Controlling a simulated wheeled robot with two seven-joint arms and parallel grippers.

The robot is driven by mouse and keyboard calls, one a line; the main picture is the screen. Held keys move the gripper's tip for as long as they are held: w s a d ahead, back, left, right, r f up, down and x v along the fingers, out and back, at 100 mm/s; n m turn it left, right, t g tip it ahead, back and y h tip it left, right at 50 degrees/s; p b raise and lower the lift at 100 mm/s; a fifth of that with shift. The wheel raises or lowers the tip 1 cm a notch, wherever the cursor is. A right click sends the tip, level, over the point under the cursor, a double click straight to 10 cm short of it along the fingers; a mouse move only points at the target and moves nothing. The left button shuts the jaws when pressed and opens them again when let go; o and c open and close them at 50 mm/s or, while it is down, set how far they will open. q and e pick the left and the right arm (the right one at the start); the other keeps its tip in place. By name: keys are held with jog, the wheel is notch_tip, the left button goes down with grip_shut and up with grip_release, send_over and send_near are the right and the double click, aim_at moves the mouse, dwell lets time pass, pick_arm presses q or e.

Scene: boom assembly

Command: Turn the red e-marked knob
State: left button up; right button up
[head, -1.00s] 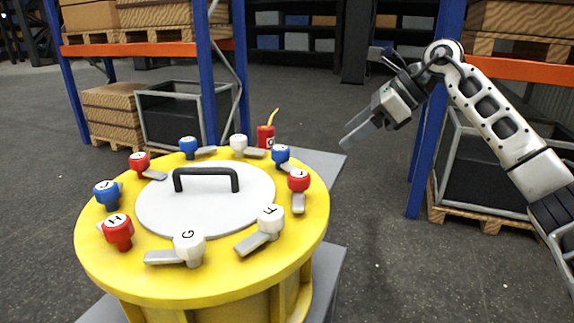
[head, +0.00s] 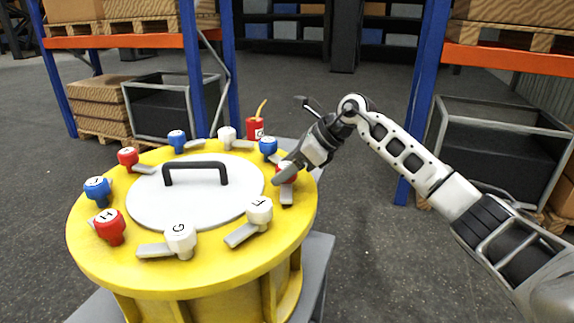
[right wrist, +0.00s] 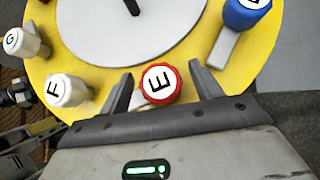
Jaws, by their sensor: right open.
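The red knob marked E (right wrist: 158,84) sits on the right rim of the round yellow drum (head: 190,282). In the head view, this red knob (head: 287,176) is partly hidden by my right gripper. My right gripper (head: 281,172) reaches down to it from the upper right. In the right wrist view, my right gripper (right wrist: 161,75) is open, with one finger on each side of the red knob; gaps show on both sides of the knob. My left gripper is not in view.
White knob F (right wrist: 66,90) and a blue knob (right wrist: 246,12) flank the red knob on the rim. A grey lid with a black handle (head: 195,167) fills the drum's middle. A red can (head: 255,128) stands behind. Blue-post shelving (head: 413,110) rises behind my right arm.

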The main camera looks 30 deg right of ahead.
jog(key=c, duration=1)
jog(key=shift+o, duration=0.2)
